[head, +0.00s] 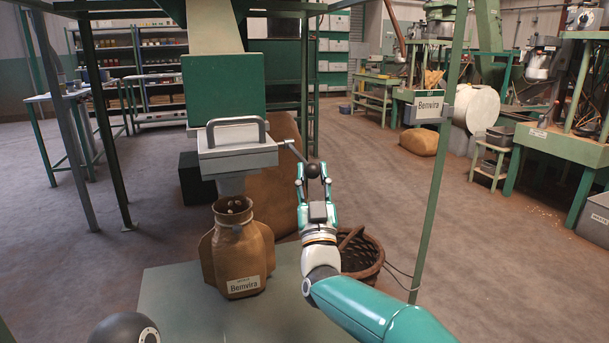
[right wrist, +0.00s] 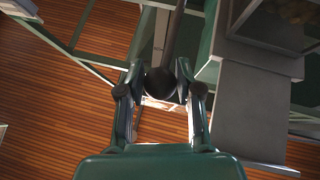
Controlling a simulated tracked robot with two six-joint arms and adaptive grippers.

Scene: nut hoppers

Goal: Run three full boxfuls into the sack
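The brown sack (head: 238,262), with a Bemvira label, stands upright on a green platform (head: 178,296). Its mouth is open under the spout (head: 231,184), and a few pale nuts show inside the neck. Above the spout is the grey metering box (head: 236,160) with a bar handle, below the green hopper (head: 223,88). A lever (head: 293,151) with a dark ball knob (right wrist: 160,82) sticks out from the box's right side. My right gripper (head: 314,178) has its fingers closed on the knob from both sides. My left gripper is out of view. The box's contents are hidden.
Green frame posts (head: 436,165) stand on both sides. A wicker basket (head: 372,257) and a large brown sack (head: 274,200) stand behind my right arm. Benches and machines line the right and back; the floor between is mostly clear.

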